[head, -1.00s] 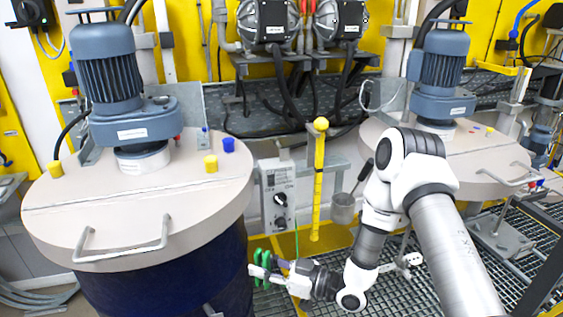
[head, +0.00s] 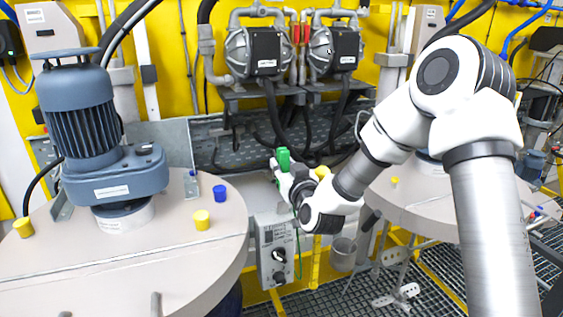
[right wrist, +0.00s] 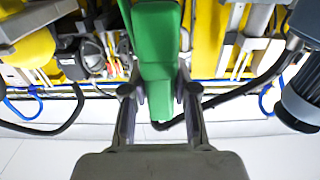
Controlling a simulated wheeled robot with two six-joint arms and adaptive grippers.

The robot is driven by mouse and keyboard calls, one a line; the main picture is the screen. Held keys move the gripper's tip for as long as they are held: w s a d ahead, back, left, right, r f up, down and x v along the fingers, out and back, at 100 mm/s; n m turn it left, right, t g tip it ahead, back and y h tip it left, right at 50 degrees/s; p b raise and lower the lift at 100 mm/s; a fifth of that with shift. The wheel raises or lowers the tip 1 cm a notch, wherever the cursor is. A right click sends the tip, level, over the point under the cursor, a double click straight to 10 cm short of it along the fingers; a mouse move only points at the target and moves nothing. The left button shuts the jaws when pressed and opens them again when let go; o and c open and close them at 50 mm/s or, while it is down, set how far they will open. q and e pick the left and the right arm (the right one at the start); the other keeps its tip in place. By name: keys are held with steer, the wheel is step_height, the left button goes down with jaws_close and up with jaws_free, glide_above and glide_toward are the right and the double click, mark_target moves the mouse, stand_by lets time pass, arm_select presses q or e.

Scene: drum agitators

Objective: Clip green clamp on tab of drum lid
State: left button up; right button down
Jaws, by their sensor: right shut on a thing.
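My right gripper (head: 287,176) is shut on the green clamp (head: 283,158) and holds it up in the air, right of the left drum lid (head: 120,245) and above the grey control box. In the right wrist view the clamp (right wrist: 157,45) sits between the two fingers and points away from the palm. The clamp looks apart from the lid. The pale round lid carries a grey-blue motor (head: 100,150), yellow plugs (head: 201,219) and a blue plug (head: 219,192). My left gripper is not in view.
A control box (head: 273,250) with a black knob stands right of the left lid. A second drum lid (head: 410,205) is partly hidden behind my right arm. Two pumps (head: 255,50) hang on the back wall. Open air lies over the left lid's right side.

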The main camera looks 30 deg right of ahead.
step_height(320, 180, down, 2)
steer(key=shift+f+b, duration=0.2)
steer(key=shift+b, duration=0.3)
steer(key=shift+w+d+f, duration=0.1)
steer(key=shift+w+f, duration=0.25)
steer(key=shift+s+r, duration=0.15)
steer(key=shift+s, duration=0.25)
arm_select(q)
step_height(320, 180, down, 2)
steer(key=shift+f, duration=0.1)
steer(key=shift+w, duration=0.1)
arm_select(e)
steer(key=shift+w, duration=0.15)
arm_select(q)
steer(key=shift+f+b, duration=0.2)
steer(key=shift+b, duration=0.2)
arm_select(e)
steer(key=shift+f, duration=0.2)
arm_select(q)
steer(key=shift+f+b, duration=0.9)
arm_select(e)
steer(key=shift+f, duration=1)
